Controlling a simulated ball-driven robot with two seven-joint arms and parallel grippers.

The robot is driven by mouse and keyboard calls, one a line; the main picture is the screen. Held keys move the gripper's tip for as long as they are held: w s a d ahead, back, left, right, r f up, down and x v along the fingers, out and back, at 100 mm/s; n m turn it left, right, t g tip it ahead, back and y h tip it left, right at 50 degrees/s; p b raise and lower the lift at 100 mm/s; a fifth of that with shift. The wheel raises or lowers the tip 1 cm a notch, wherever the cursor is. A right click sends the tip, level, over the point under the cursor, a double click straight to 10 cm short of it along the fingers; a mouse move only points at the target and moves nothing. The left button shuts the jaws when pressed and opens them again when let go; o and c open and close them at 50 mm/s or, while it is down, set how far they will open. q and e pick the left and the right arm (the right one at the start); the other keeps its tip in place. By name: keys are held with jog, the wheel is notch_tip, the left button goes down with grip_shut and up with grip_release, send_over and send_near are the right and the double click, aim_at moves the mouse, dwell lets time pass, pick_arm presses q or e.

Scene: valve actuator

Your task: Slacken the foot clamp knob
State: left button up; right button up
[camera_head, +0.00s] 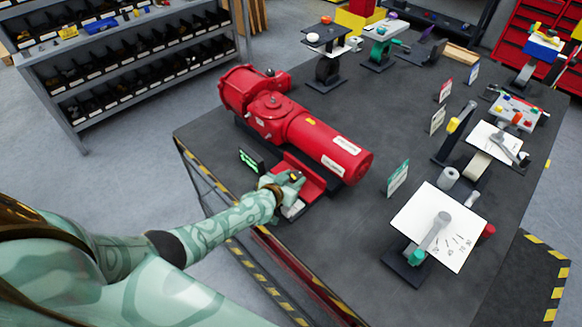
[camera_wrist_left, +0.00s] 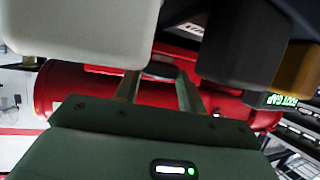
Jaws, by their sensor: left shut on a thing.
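The red valve actuator (camera_head: 300,130) lies on the dark bench, and its body also shows in the left wrist view (camera_wrist_left: 85,85). A red foot bracket (camera_head: 305,178) sits at its near side, beside a small sign with green lettering (camera_head: 250,160); in the left wrist view the sign (camera_wrist_left: 282,101) appears to name the foot clamp. My left gripper (camera_head: 293,180) is at this bracket, shut on what seems to be the foot clamp knob. The knob is mostly hidden by the gripper, so its turn cannot be told. My right gripper is not in view.
A green-white card (camera_head: 398,178) stands near the actuator's right end. Several fixtures line the far and right sides. A shelf of dark bins (camera_head: 130,60) is at the back left.

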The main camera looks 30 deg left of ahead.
pick_arm(q)
jog(key=shift+w+r+n+y, duration=0.1)
jog(key=shift+r+n+y, duration=0.2)
jog(key=shift+f, duration=0.25)
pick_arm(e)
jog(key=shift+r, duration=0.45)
pick_arm(q)
jog(key=o, duration=0.9)
jog(key=shift+o, duration=0.4)
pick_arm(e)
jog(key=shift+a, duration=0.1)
pick_arm(q)
jog(key=shift+s, duration=0.2)
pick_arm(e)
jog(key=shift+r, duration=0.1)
